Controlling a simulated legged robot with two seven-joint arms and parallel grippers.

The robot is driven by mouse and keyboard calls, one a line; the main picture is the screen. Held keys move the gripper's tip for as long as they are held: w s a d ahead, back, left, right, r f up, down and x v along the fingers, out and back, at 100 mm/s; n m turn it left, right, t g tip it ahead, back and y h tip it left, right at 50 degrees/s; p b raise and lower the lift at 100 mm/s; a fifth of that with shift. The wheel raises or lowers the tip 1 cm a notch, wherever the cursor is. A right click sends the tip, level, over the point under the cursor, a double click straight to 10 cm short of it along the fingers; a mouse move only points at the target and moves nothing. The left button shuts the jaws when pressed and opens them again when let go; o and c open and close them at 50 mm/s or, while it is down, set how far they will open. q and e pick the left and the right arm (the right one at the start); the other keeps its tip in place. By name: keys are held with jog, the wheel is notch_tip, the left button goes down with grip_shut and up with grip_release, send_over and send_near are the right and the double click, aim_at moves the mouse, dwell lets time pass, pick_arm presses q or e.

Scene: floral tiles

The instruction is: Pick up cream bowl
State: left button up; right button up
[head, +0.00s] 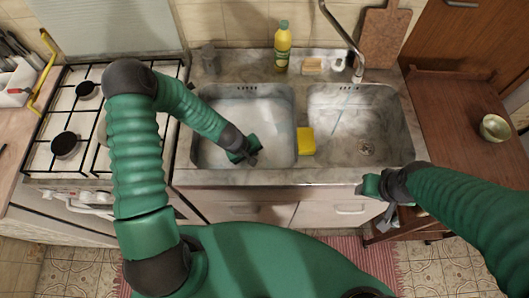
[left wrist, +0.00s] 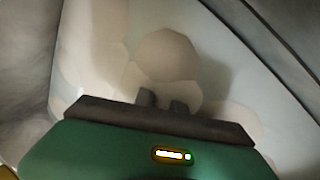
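A small pale cream-green bowl (head: 494,128) stands upright on the brown wooden surface at the far right in the head view. My left gripper (head: 252,160) reaches down into the left sink basin, far from that bowl. In the left wrist view its two fingers (left wrist: 162,101) stand apart with a gap between them. Pale cream rounded shapes (left wrist: 168,55) lie beyond the fingers in the basin; I cannot tell if they are foam or dishes. My right gripper (head: 390,212) hangs in front of the counter's right end, left of and nearer than the bowl; its fingers are unclear.
The left basin (head: 286,130) holds whitish contents; the right basin (head: 385,125) looks empty. A yellow sponge (head: 306,141) lies between them. A yellow bottle (head: 282,50), faucet (head: 343,35) and cutting board (head: 383,38) stand behind. The wooden surface (head: 450,125) left of the bowl is clear.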

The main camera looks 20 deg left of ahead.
pick_arm(q)
grip_shut()
jog(key=shift+a+f, duration=0.1)
jog(key=shift+a, duration=0.25)
jog(key=shift+s+d, duration=0.1)
jog(key=shift+d, duration=0.05)
dwell(0.8)
